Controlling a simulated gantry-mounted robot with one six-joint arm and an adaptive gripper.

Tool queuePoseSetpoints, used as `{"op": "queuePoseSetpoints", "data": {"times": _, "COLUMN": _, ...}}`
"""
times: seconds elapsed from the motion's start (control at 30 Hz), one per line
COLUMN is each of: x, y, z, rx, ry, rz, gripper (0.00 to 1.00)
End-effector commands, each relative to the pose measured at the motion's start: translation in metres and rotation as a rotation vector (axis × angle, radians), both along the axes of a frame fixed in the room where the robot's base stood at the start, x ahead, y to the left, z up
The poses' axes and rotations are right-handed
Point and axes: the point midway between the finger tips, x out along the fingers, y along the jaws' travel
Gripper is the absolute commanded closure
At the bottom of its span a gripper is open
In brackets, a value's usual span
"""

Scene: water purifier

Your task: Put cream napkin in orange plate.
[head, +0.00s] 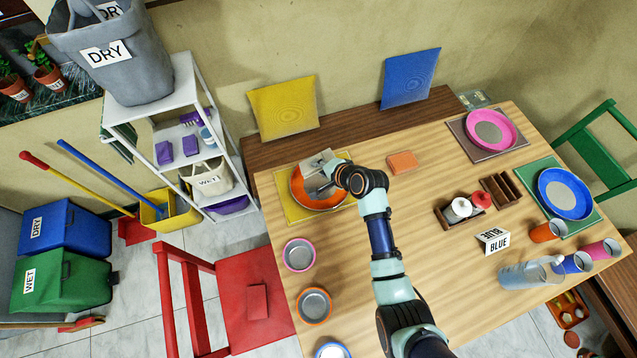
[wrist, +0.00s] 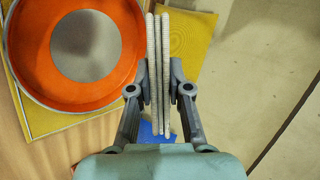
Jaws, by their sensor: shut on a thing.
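The cream napkin (wrist: 158,60) is folded, with its layers edge-on between my two fingers in the wrist view. My gripper (wrist: 160,82) is shut on it. The orange plate (wrist: 25,50), with a grey centre, is left of the napkin in the wrist view, and the napkin overlaps the side of its rim there. In the head view the plate (head: 302,197) lies on a yellow mat at the table's far left corner. My gripper (head: 328,172) is over the plate's upper right part there and hides some of it. The height above the plate is hard to judge.
A yellow cushion (head: 283,107) and a blue cushion (head: 410,78) stand on the bench behind the table. An orange block (head: 402,162) lies right of my gripper. Several bowls line the table's left edge, including a pink-rimmed one (head: 299,254). The table's middle is mostly clear.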

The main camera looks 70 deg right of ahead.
Motion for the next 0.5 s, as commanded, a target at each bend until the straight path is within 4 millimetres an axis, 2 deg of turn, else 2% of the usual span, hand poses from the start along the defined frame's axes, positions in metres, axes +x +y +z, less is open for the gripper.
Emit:
{"op": "queuePoseSetpoints", "data": {"times": 0.03, "x": 0.0, "y": 0.0, "z": -0.015, "rx": 0.0, "ry": 0.0, "rz": 0.0, "gripper": 1.0}}
{"op": "queuePoseSetpoints", "data": {"times": 0.3, "x": 0.0, "y": 0.0, "z": -0.061, "rx": 0.0, "ry": 0.0, "rz": 0.0, "gripper": 1.0}}
{"op": "queuePoseSetpoints", "data": {"times": 0.5, "x": 0.0, "y": 0.0, "z": -0.081, "rx": 0.001, "ry": 0.001, "rz": -0.001, "gripper": 1.0}}
